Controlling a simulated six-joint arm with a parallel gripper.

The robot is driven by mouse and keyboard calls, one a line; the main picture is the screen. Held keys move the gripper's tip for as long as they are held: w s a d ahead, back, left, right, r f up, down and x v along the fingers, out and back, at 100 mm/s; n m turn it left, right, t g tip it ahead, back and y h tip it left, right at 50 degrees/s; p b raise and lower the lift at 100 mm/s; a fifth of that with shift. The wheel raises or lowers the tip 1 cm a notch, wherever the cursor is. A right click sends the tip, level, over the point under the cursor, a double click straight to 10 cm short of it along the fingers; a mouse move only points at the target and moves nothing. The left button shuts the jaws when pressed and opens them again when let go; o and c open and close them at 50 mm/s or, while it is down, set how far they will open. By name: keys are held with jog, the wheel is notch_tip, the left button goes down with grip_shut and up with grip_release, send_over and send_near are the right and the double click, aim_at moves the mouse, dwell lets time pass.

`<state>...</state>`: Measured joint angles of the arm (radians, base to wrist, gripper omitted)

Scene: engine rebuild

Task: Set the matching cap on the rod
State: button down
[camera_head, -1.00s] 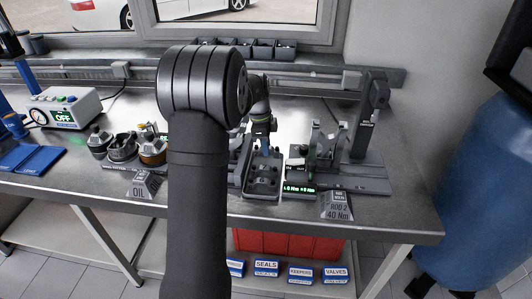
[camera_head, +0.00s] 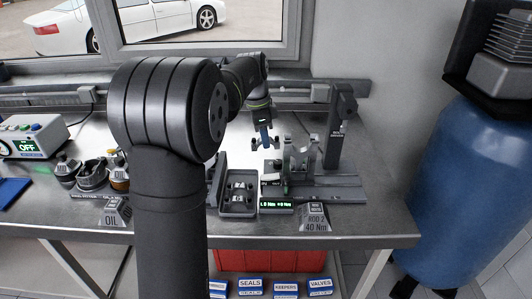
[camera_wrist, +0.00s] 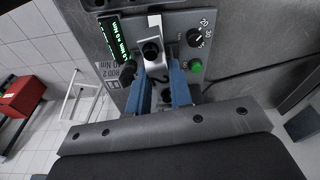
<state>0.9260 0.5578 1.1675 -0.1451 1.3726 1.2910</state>
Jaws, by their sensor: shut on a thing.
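My gripper (camera_head: 265,140) has blue fingers and hangs above the bench, behind and to the right of the cap tray. In the wrist view my gripper (camera_wrist: 166,88) is shut on a small grey metal cap (camera_wrist: 152,50) with a dark round bolt. In the head view the held cap is small and dark at the fingertips. Its markings cannot be read. The rod (camera_head: 301,155) stands upright in a fixture to the right of my gripper, apart from the cap. The dark tray (camera_head: 238,211) holds light metal caps.
A green-lit torque display (camera_head: 276,206) stands before the fixture, beside a "ROD 2 40 Nm" sign (camera_head: 314,216). A dark post (camera_head: 335,130) rises behind the rod. An "OIL" sign (camera_head: 114,212) and several round containers (camera_head: 92,175) stand left. A blue tank (camera_head: 450,200) is beyond the bench's right end.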

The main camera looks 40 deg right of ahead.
jog(key=w+d+r+n, duration=0.2)
jog(key=w+d+r, duration=0.2)
jog(key=r, duration=0.6)
jog(key=s+d+m, duration=0.4)
jog(key=s, duration=0.7)
jog(key=shift+w+f, duration=0.15)
jog(key=shift+f, duration=2.45)
jog(key=shift+f, duration=1.6)
jog(key=c, duration=0.8)
grip_release()
jog(key=shift+r, duration=0.15)
